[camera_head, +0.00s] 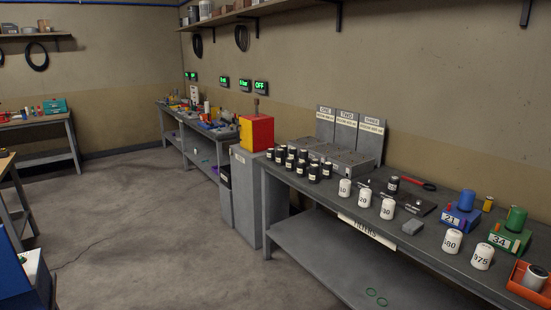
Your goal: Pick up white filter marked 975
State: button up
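The white filter marked 975 (482,257) stands upright on the grey bench (420,248) at the lower right, near the bench's front edge. Its marking faces the camera, and its first digit is hard to read. Another white filter, whose number ends in 80 (452,241), stands just to its left, with a small gap between them. My gripper is not in view.
More white filters (364,198) stand farther left on the bench, with several black ones (313,172) beyond. A blue box marked 21 (461,217), a green box marked 34 (509,239) and an orange tray (521,273) are near 975. The floor (170,235) in front is mostly clear.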

aim_at(484, 253)
jog(key=u, duration=0.05)
jog(key=k, duration=1.35)
jog(key=z, duration=0.2)
jog(key=i, duration=0.4)
jog(key=z, duration=0.75)
jog(key=i, duration=1.3)
jog(key=u, duration=0.05)
